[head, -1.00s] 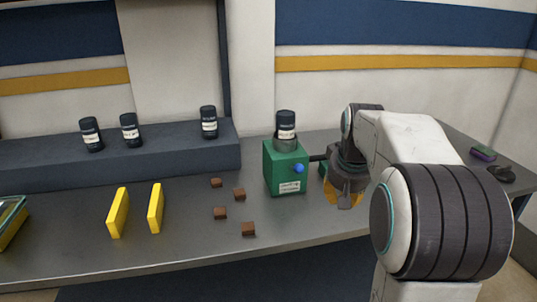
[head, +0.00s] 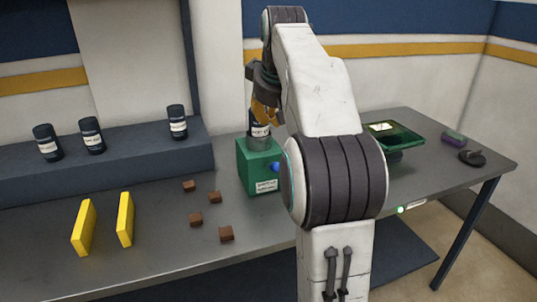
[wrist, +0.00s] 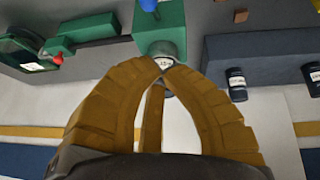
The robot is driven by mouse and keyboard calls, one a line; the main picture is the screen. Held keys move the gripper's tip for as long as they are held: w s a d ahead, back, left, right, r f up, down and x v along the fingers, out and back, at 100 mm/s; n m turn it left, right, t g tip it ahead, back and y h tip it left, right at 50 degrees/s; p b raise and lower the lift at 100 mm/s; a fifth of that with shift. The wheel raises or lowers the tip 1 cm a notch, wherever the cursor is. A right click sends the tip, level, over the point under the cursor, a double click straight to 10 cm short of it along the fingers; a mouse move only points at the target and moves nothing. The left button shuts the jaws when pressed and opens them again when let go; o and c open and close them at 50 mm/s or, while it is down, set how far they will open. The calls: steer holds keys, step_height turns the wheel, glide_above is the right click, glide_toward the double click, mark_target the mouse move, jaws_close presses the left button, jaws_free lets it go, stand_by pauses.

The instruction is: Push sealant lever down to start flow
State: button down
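A green dispenser box (head: 257,175) stands on the bench with a blue knob (head: 275,167) on its front. A dark canister (head: 260,130) with a white label stands upright on top. A red-tipped part (wrist: 57,58) shows beside green housing in the wrist view. I cannot tell which part is the sealant lever. My gripper (wrist: 163,68) has its orange fingertips drawn together at the canister's label in the wrist view. No clear grip on the canister shows. In the head view my arm hides the area right of the box.
Dark canisters (head: 92,136) stand on the raised shelf (head: 80,171). A green-framed tray (head: 395,137) is at the right. Bare bench lies in front of the blocks.

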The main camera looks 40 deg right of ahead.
steer(key=shift+f, duration=0.1)
steer(key=b, duration=0.2)
glide_above(272, 166)
steer(key=w, duration=0.2)
step_height(272, 166, down, 8)
steer(key=shift+s+d+f+b, duration=0.1)
steer(key=shift+s+f+b, duration=0.15)
steer(key=shift+f, duration=0.45)
steer(key=shift+s+f+b, duration=0.15)
steer(key=shift+f+b, duration=0.25)
steer(key=shift+f, duration=0.35)
steer(key=shift+s+d+f+b, duration=0.1)
steer(key=shift+s+f+b, duration=0.15)
steer(key=shift+f, duration=0.45)
steer(key=shift+w+a+f, duration=0.1)
steer(key=shift+w, duration=0.05)
